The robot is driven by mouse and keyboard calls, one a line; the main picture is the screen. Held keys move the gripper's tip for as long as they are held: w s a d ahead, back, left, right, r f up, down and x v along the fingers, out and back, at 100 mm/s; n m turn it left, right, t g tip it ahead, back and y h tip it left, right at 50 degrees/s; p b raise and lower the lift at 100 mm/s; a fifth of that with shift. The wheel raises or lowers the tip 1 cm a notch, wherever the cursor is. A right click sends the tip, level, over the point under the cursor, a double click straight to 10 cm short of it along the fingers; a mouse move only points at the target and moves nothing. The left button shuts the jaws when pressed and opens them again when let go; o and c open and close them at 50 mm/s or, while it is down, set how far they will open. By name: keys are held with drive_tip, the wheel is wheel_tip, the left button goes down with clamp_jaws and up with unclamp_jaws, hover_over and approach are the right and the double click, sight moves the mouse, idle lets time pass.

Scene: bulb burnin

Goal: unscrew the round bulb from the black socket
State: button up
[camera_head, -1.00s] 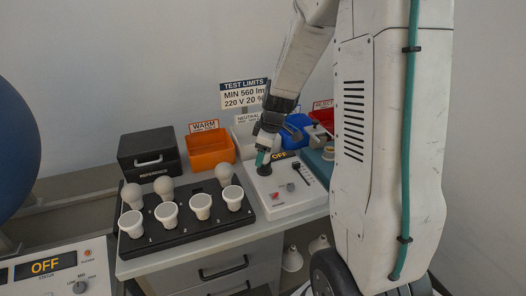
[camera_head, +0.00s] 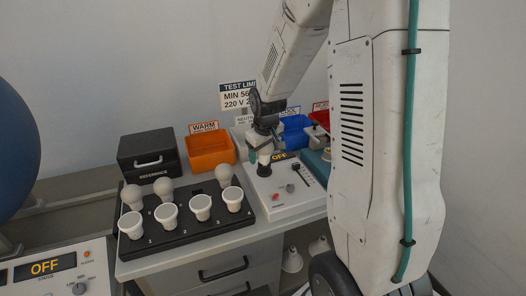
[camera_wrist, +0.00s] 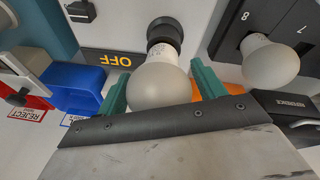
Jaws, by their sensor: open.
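The round bulb (camera_wrist: 158,88), frosted with a white neck, is in line with the black socket (camera_wrist: 165,33) in the wrist view, its neck end at the socket's mouth. My gripper (camera_wrist: 160,72) is open, with one green finger on each side of the bulb; whether either touches it is unclear. In the head view my gripper (camera_head: 261,143) is above the black socket (camera_head: 264,170) on the white test box, and the bulb there is largely hidden by the gripper.
The white test box (camera_head: 290,204) has a display reading OFF. A black rack (camera_head: 190,231) with several bulbs and white cups stands to its left. Orange (camera_head: 209,152) and blue (camera_head: 294,131) bins and a black reference box (camera_head: 149,153) stand behind.

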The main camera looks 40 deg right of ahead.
drive_tip(key=shift+c, duration=0.3)
drive_tip(key=c, duration=0.8)
drive_tip(key=n, duration=0.3)
drive_tip(key=n+y, duration=0.1)
drive_tip(key=n, duration=0.2)
drive_tip(key=shift+s+a+y, duration=0.1)
drive_tip(key=shift+s+y, duration=0.05)
drive_tip(key=shift+y, duration=0.15)
drive_tip(key=n, duration=0.3)
drive_tip(key=n+y, duration=0.1)
drive_tip(key=n, duration=0.1)
drive_tip(key=shift+s+a+n+y, duration=0.1)
drive_tip(key=shift+s+n+y, duration=0.05)
drive_tip(key=shift+n+y, duration=0.2)
drive_tip(key=n, duration=0.3)
drive_tip(key=n+g+y, duration=0.1)
drive_tip(key=n, duration=0.2)
drive_tip(key=shift+s+a+n, duration=0.15)
drive_tip(key=shift+a+n, duration=0.05)
drive_tip(key=shift+n, duration=0.05)
drive_tip(key=n+g, duration=0.1)
drive_tip(key=n, duration=0.3)
drive_tip(key=shift+s+a+n+g+y, duration=0.15)
drive_tip(key=shift+a+n+g+y, duration=0.1)
drive_tip(key=shift+n+g, duration=0.15)
drive_tip(key=o, duration=0.9)
drive_tip(key=shift+c, duration=0.2)
